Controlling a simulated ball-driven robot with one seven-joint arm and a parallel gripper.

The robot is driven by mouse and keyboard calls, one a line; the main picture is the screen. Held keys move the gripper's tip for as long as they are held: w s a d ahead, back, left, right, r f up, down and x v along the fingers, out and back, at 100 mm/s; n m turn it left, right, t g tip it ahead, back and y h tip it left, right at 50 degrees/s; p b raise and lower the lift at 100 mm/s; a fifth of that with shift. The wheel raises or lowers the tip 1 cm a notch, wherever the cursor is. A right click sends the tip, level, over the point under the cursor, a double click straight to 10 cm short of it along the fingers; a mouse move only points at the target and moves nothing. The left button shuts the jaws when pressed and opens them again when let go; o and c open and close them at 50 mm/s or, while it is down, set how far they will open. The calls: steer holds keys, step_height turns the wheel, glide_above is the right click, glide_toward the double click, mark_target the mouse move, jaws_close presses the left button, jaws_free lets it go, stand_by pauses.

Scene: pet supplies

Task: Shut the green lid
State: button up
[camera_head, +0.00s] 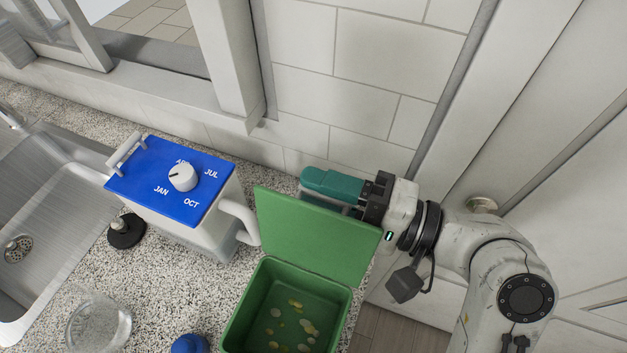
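The green lid (325,236) stands raised, leaning slightly back, at the rear edge of the green box (233,318). The box is open toward the camera, and several small pale and yellowish pieces (296,325) lie on its floor. My gripper (328,187) reaches in from the right, with its teal fingers behind the lid's upper edge and pointing left. The lid hides the lower part of the fingers. I cannot tell whether the fingers touch the lid, or how far apart they are.
A white container with a blue top (150,195), a dial and month labels stands left of the box. A sink (40,220), a glass (98,322), a black round-based item (126,231) and a blue object (190,344) are further left. A tiled wall (375,85) is close behind.

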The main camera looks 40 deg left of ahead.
steer(key=shift+s+a, duration=0.15)
steer(key=shift+a, duration=0.5)
steer(key=shift+c, duration=0.5)
jaws_close()
